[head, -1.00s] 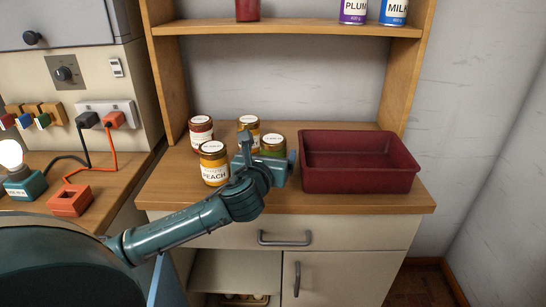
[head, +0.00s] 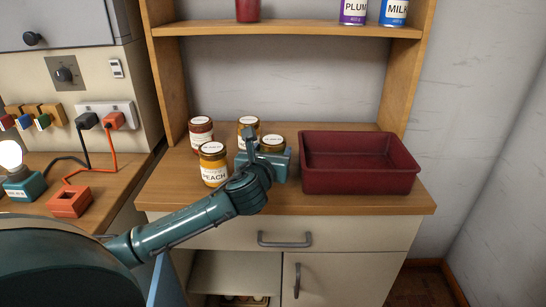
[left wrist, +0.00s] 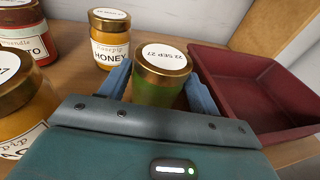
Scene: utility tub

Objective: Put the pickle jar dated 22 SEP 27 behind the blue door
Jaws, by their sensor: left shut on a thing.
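The green pickle jar (head: 273,142) stands on the wooden counter among other jars. In the left wrist view its gold lid (left wrist: 164,58) carries a white label reading 22 SEP 27. My left gripper (left wrist: 159,90) has one finger on each side of this jar and is shut on it; the gripper's body hides most of the jar in the head view. An open blue door (head: 162,283) shows edge-on at the lower left, beside an open cabinet compartment (head: 228,270) under the counter. My right gripper is not in view.
A peach jar (head: 213,166), a honey jar (head: 248,128) and a tomato jar (head: 201,132) stand close by on the left. A dark red tub (head: 360,180) stands just to the right. A drawer handle (head: 284,240) sticks out below the counter.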

